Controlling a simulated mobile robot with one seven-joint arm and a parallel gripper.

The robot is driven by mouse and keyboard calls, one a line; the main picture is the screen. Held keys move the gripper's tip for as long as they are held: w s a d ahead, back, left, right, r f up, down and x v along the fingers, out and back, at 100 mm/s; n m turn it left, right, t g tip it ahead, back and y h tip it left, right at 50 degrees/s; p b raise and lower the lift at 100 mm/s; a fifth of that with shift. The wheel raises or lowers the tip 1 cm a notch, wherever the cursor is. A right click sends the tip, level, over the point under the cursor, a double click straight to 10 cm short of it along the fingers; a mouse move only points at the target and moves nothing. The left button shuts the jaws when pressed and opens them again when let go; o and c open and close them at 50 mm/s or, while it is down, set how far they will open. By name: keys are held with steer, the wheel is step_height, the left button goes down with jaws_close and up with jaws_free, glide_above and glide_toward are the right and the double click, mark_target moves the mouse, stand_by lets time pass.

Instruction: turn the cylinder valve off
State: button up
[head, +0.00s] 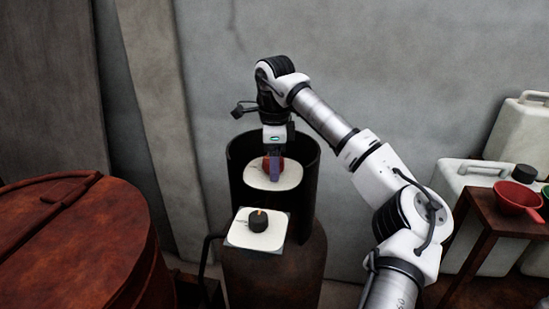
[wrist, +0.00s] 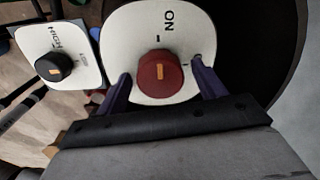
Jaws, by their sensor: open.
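The cylinder valve is a round red knob (wrist: 160,80) on a white plate (wrist: 120,28) marked ON. An orange bar on the knob lines up roughly with a tick near the ON label. In the head view the plate (head: 262,183) sits inside the dark collar of the cylinder (head: 275,262), and my gripper hides much of the knob. My gripper (wrist: 161,66) is open, one purple finger on each side of the knob, with a visible gap at both sides. I cannot tell how deep the fingertips reach. The right finger covers part of the plate's edge.
A black knob (head: 257,221) on a second plate marked HIGH is just in front of the collar. The dark collar wall (head: 240,155) surrounds the valve closely. A rusty vat (head: 70,250) stands left. A stand with a red bowl (head: 517,199) and white jugs are right.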

steer(key=shift+c, duration=0.3)
steer(key=c, duration=0.9)
steer(key=shift+m, duration=0.3)
steer(key=m+b, duration=0.1)
steer(key=m, duration=0.2)
steer(key=shift+m, duration=0.3)
steer(key=m+b, duration=0.1)
steer(key=m, duration=0.3)
steer(key=shift+s+m, duration=0.1)
steer(key=shift+m, duration=0.2)
steer(key=m, duration=0.4)
steer(key=shift+a+m+b, duration=0.15)
steer(key=shift+m+b, duration=0.15)
steer(key=shift+b, duration=0.05)
steer(key=shift+r+m, duration=0.1)
steer(key=shift+m, duration=2.2)
